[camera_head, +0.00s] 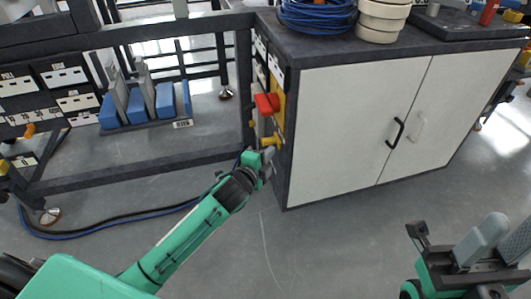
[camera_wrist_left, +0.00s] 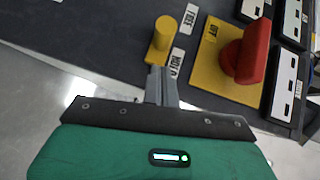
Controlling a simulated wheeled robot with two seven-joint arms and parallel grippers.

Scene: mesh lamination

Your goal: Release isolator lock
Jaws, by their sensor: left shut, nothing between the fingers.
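A red isolator handle (camera_head: 267,103) on a yellow plate (camera_wrist_left: 211,66) is on the dark side panel of the cabinet; the handle (camera_wrist_left: 249,52) also shows large in the left wrist view. Beside it is a small yellow lock knob (camera_wrist_left: 158,42), with labels that seem to read "FREE" and "HOLD"; the knob (camera_head: 270,140) also shows in the head view. My left gripper (camera_head: 269,153) is shut and empty. In the left wrist view its fingertips (camera_wrist_left: 158,70) are right at the knob's near end; I cannot tell if they touch. My right gripper (camera_head: 498,234) looks open and empty at bottom right.
The white-doored cabinet (camera_head: 350,120) carries a blue cable coil (camera_head: 316,14) and stacked cream rings (camera_head: 382,18). A rack frame (camera_head: 150,172) with blue holders (camera_head: 145,108) stands left. Cables (camera_head: 120,229) lie on the floor. Floor before the cabinet is clear.

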